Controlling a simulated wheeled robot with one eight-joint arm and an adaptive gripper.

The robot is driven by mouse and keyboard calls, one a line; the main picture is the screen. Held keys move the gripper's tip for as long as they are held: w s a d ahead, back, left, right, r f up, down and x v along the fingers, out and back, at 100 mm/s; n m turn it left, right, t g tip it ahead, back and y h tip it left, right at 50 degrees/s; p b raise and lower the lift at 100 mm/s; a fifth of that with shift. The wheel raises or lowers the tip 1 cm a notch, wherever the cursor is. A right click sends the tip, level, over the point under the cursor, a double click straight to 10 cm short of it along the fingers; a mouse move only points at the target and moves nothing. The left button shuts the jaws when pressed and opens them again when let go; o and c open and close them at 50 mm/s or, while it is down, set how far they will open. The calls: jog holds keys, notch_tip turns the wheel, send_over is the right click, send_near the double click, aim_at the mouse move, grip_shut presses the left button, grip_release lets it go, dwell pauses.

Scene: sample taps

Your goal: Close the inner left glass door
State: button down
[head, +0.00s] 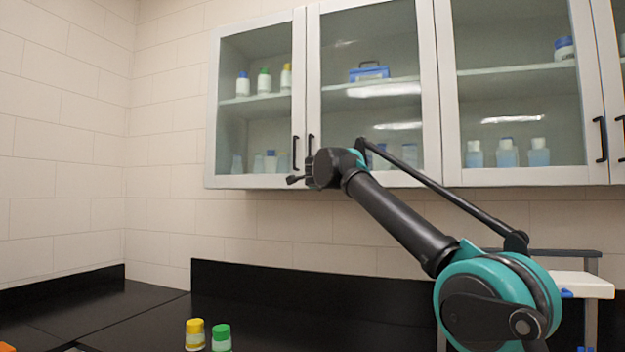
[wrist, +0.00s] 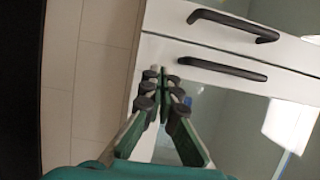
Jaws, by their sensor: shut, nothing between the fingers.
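The glass door second from the left (head: 430,90), which I take as the inner left one, has a pale frame and a black handle (head: 311,150) on its left side. It looks closed or nearly closed beside the leftmost door (head: 213,110); a small gap cannot be ruled out. My gripper (head: 293,180) is shut and empty below the two handles, near the doors' bottom edge. In the wrist view, my gripper's fingertips (wrist: 164,76) overlap the frame's end, near the lower black handle (wrist: 222,68). I cannot tell whether they touch it. My arm hides part of the door's bottom.
Bottles and a blue case (head: 369,72) stand on shelves behind the glass. The third door (head: 448,120) is at the right, with its handle (head: 601,139) at its right side. Yellow (head: 195,334) and green (head: 221,337) capped jars stand on the black counter below.

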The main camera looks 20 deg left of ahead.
jog(key=s, duration=1)
jog(key=shift+s, duration=0.15)
jog(key=shift+s, duration=0.1)
